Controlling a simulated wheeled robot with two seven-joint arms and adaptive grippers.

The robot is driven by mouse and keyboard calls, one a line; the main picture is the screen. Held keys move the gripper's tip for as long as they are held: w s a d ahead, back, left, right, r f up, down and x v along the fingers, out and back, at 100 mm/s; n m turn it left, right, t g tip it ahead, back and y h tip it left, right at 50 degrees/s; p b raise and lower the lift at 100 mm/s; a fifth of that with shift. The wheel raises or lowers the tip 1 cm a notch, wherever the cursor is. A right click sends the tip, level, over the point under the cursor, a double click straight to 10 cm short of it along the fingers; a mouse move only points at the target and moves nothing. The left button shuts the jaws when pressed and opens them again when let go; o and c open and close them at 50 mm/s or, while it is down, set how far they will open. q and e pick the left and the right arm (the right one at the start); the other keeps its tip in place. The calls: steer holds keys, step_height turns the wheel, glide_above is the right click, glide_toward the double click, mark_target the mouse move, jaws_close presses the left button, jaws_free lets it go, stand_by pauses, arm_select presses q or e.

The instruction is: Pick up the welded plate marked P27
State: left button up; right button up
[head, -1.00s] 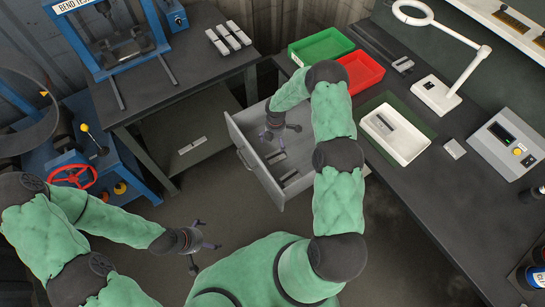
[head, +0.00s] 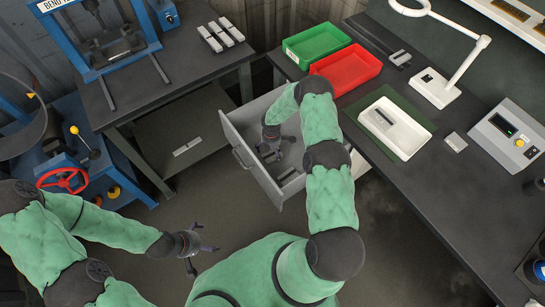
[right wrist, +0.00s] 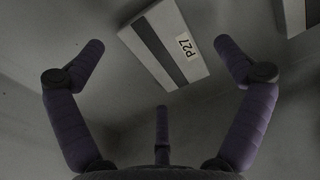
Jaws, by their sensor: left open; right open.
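The welded plate marked P27 (right wrist: 165,43) shows in the right wrist view as a light grey plate with a dark stripe and a white label. It lies on the drawer floor, ahead of and between my right gripper's spread fingers, and apart from them. In the head view my right gripper (head: 271,150) is open and points down inside the open grey drawer (head: 240,148). Plates (head: 288,177) lie there beside and below it, but their marks are too small to read. My left gripper (head: 205,243) is open and empty over the floor at lower left.
The drawer walls stand close around my right gripper. The dark bench holds a green bin (head: 318,43), a red bin (head: 347,70), a white tray (head: 412,135) with a plate in it, and a lamp (head: 437,88). Several plates (head: 222,35) lie on the left table.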

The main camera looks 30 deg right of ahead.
steer(key=shift+f, duration=0.75)
steer(key=shift+c, duration=0.3)
steer(key=shift+r, duration=0.1)
steer(key=c, duration=1.6)
